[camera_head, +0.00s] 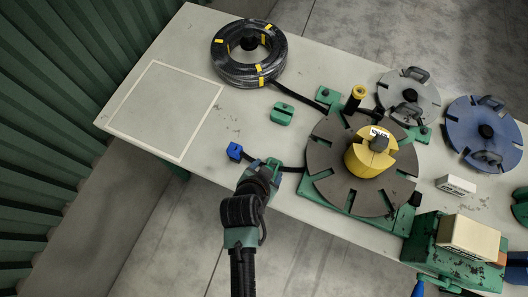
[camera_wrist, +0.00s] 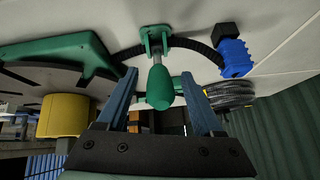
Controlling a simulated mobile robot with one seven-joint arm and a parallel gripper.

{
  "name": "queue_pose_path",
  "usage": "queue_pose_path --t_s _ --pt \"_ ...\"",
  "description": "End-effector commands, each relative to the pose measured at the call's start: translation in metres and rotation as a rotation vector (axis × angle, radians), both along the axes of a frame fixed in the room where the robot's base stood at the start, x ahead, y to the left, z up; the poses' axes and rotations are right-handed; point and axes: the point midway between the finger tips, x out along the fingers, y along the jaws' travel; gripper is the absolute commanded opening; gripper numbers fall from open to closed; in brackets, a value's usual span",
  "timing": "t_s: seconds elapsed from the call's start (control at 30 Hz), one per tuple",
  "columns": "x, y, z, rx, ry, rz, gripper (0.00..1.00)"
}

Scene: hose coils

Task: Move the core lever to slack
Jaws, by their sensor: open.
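The yellow core (camera_head: 360,160) stands at the middle of a dark slotted disc (camera_head: 325,178). The yellow core also shows at left in the wrist view (camera_wrist: 62,115). My gripper (camera_head: 268,172) is at the table's front edge, left of the disc and apart from the core. In the wrist view, its fingers (camera_wrist: 158,76) are open on either side of a green rounded handle (camera_wrist: 160,92) on a grey rod; contact is unclear.
A hose end with a blue fitting (camera_head: 235,151) lies left of my gripper. A black hose coil (camera_head: 225,68) lies at the back. Grey (camera_head: 425,92) and blue (camera_head: 470,130) discs and a green box (camera_head: 440,250) are at right. An outlined square (camera_head: 150,110) is empty.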

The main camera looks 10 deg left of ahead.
Motion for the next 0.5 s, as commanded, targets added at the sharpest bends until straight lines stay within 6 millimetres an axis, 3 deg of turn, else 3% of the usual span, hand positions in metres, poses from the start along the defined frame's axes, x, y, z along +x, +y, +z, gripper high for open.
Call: queue_pose_path --t_s 0.17,0.5 --pt "-0.009 0.003 0.011 0.0 -0.001 0.001 0.68" --pt "-0.044 0.011 0.058 0.001 0.0 0.001 0.68"
